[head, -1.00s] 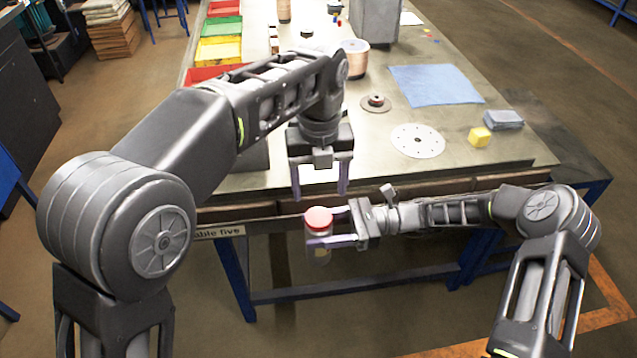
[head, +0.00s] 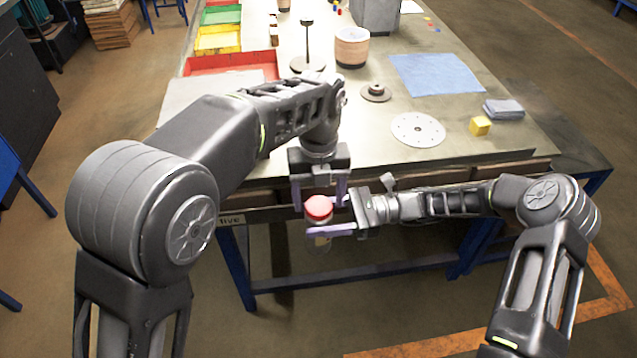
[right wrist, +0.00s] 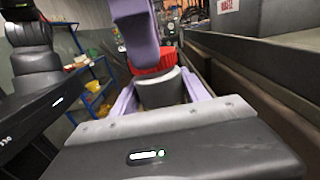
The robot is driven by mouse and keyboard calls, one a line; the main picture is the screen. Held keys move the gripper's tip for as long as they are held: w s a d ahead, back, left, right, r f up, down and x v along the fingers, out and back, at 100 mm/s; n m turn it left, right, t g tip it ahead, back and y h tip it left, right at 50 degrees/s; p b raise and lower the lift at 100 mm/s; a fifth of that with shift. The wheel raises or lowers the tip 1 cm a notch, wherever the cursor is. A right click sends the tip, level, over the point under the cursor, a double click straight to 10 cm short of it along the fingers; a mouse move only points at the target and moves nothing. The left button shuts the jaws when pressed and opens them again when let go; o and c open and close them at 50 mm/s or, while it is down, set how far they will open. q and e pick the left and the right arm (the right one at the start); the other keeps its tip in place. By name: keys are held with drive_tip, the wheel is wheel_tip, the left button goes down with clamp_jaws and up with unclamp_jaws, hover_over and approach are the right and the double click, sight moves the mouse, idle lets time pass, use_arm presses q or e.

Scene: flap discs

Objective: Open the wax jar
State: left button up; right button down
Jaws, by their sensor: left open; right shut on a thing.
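My right gripper (head: 325,224) is shut on the jar body, below the lid. My left gripper (head: 319,201) comes down from above, open, with one finger on each side of the lid; I cannot tell whether they touch it.
A copper-coloured spool (head: 352,48) and red bin (head: 230,66) stand further back.

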use_arm(q)
drive_tip(key=shift+f, duration=0.55)
